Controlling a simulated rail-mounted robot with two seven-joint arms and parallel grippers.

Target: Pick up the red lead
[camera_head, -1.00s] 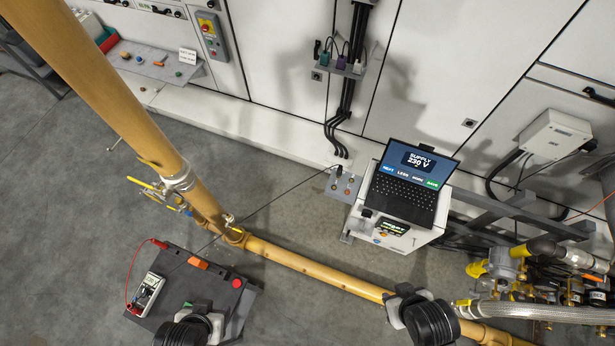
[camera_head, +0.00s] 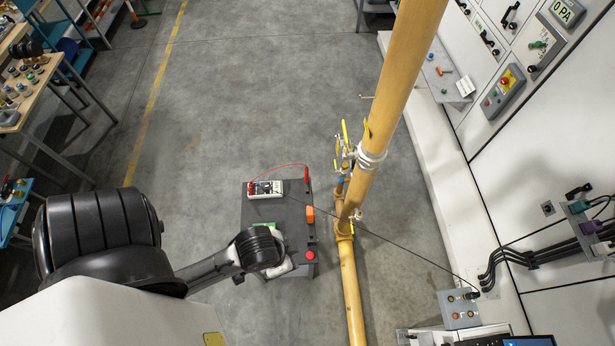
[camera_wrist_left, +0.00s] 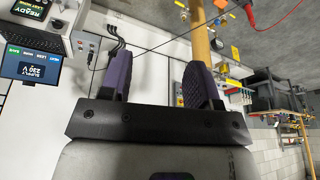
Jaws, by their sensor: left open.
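The red lead (camera_head: 278,167) arcs from the multimeter (camera_head: 266,189) to an upright red probe (camera_head: 306,174) at the far right corner of the dark case (camera_head: 282,221). In the left wrist view part of the red lead (camera_wrist_left: 268,22) shows at the top right. My left gripper (camera_wrist_left: 157,60) is open, with purple-padded fingers and nothing between them. The lead is outside its fingers, up and to the right. In the head view my left wrist (camera_head: 258,249) is over the near side of the case and hides the fingers. My right gripper is in neither current view.
A thick yellow pipe (camera_head: 395,90) rises right of the case, with yellow-handled valves (camera_head: 346,150) beside it. A thin black cable runs from the meter to a socket panel (camera_head: 459,308). Workbenches (camera_head: 40,90) stand at the far left. The floor beyond the case is clear.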

